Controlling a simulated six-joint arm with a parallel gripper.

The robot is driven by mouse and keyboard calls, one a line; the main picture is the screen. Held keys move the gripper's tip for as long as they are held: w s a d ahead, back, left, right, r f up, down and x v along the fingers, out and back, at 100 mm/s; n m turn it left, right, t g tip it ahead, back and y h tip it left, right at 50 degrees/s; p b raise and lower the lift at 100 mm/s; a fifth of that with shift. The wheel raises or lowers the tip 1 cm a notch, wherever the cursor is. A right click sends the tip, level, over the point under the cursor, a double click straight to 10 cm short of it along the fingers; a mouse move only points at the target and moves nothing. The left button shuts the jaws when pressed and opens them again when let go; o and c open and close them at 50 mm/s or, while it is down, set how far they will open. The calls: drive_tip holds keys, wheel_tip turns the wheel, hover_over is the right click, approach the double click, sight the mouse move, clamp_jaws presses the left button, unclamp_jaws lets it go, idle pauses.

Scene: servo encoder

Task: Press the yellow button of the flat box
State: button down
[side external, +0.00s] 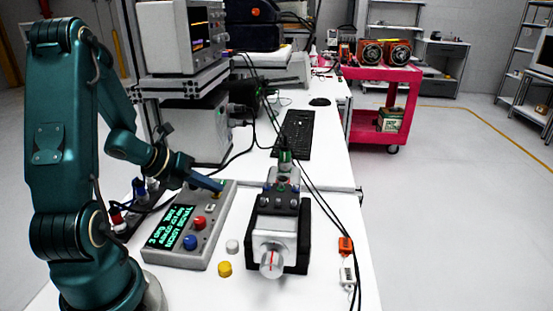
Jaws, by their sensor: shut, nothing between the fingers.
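The flat grey box (223,228) lies on the white table, with a dark screen of green text (172,227) on its left part. Its buttons run in a row along the right part: blue (190,242), red (198,223), white (211,208), and a small yellow one (217,195) at the far end. My gripper (220,187) is shut and empty, its tip pointing down to the right over the far end of the box. The tip is right at the yellow button and partly covers it. I cannot tell whether they touch.
A loose yellow cap (224,269) and a white cap (232,246) lie right of the box. A servo device in a black holder (302,241) stands further right. Cables, a keyboard (295,130) and instruments (182,38) fill the back.

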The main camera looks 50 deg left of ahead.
sight(212, 196)
drive_tip(key=shift+f, duration=0.25)
drive_tip(key=shift+r, duration=0.1)
idle(0.4)
drive_tip(key=shift+r, duration=0.75)
drive_tip(key=shift+r, duration=2.55)
